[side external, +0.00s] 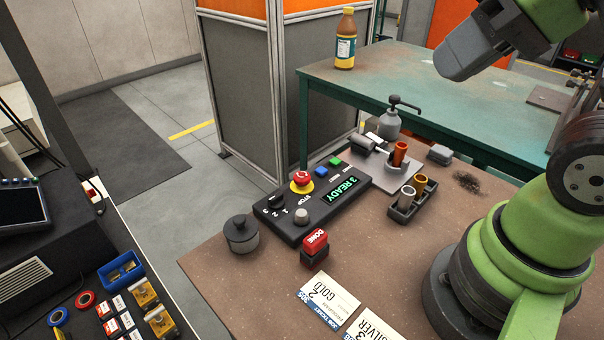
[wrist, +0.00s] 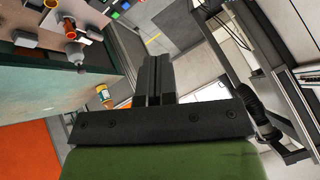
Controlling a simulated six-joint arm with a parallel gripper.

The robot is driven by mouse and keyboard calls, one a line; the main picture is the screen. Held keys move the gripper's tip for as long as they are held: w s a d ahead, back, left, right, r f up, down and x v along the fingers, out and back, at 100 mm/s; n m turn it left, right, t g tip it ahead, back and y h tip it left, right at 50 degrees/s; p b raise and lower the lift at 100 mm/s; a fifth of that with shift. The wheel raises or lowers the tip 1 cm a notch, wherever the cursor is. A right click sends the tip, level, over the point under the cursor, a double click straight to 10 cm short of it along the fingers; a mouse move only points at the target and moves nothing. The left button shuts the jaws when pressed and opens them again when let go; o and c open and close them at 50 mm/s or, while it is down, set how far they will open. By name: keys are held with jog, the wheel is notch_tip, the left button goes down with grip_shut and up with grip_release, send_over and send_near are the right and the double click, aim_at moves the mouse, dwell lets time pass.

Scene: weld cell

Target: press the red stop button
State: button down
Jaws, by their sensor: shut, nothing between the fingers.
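The red stop button (side external: 302,178) sits on a yellow base at the far end of the black control panel (side external: 290,228), with STOP lettered beside it. In the wrist view only part of the panel, with a green button (wrist: 114,14) and a blue button, shows at the top edge; I cannot make out the stop button there. My gripper (wrist: 155,62) is shut and empty, its dark fingers together. In the side view my wrist is high at the upper right, well apart from the panel; the fingertips are not clear there.
The panel also has a dark selector, a pale knob and a READY display. A red DONE stamp (side external: 315,247), a grey lidded pot (side external: 241,235), a cup holder (side external: 411,203) and a clamp fixture (side external: 390,125) surround it. A bottle (side external: 346,40) stands on the green table (side external: 440,85) behind.

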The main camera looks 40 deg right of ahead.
jog(key=shift+w, duration=0.1)
jog(key=n+t, duration=0.2)
jog(key=n, duration=1.3)
send_over(301, 176)
notch_tip(301, 176, down, 15)
jog(key=shift+f, duration=4.35)
jog(key=shift+f, duration=0.1)
jog(key=shift+f, duration=0.3)
